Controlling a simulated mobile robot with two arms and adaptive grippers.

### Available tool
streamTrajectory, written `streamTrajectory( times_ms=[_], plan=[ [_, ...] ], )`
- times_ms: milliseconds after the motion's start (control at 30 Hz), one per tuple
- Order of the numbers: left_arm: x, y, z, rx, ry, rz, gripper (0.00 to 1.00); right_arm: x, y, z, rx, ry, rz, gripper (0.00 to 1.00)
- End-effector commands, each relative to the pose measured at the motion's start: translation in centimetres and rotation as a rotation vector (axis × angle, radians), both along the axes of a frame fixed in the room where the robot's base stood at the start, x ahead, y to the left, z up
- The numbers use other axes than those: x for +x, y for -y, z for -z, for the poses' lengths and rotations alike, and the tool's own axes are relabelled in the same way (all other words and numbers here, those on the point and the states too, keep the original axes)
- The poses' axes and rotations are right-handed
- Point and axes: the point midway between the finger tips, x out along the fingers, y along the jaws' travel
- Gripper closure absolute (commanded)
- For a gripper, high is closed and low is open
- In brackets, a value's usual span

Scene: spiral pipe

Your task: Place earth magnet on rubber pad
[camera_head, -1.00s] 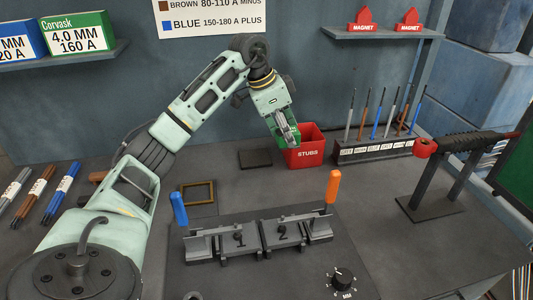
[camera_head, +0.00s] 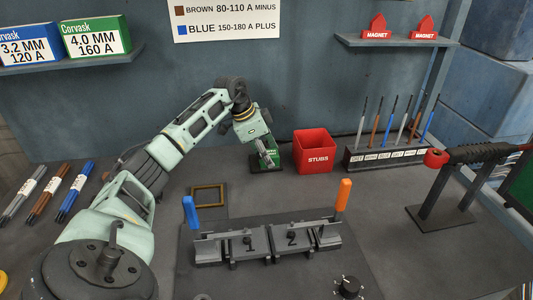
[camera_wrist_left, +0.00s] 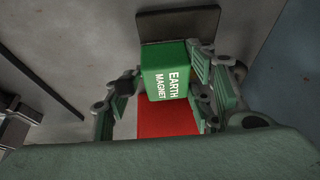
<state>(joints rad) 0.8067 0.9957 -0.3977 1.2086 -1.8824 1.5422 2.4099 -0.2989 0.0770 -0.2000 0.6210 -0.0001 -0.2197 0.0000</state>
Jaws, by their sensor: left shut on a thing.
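The earth magnet (camera_wrist_left: 166,72) is a green block with white lettering. My left gripper (camera_head: 266,156) is shut on it, with a finger on each side in the left wrist view. The magnet also shows in the head view as a green patch (camera_head: 259,160) beside the fingers. In the head view the magnet and gripper hide most of the pad. I cannot tell whether the magnet touches it. My right gripper is not in view.
A red STUBS bin (camera_head: 314,152) stands close to the right of my left gripper. A rod rack (camera_head: 390,157) is further right. A small brass-coloured frame (camera_head: 208,197) and a clamp fixture (camera_head: 268,243) lie nearer. A red area (camera_wrist_left: 165,115) shows between the fingers.

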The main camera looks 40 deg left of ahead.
Motion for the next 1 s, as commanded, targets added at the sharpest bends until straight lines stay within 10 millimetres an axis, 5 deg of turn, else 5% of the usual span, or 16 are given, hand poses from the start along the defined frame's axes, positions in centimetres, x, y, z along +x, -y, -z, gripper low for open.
streamTrajectory(
  times_ms=[367,400,600,1000],
  plan=[
    [0.11,0.00,0.05,-0.001,0.006,-0.001,1.00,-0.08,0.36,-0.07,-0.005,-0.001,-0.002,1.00],
    [0.03,0.00,0.24,0.000,0.001,0.000,0.47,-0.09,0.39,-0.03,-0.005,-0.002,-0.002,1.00],
    [0.02,0.00,0.22,0.000,0.001,0.000,0.31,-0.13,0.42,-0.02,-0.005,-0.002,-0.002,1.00],
    [-0.10,-0.14,-0.48,0.001,0.003,-0.001,0.31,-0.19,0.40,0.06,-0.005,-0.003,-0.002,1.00]
  ],
)
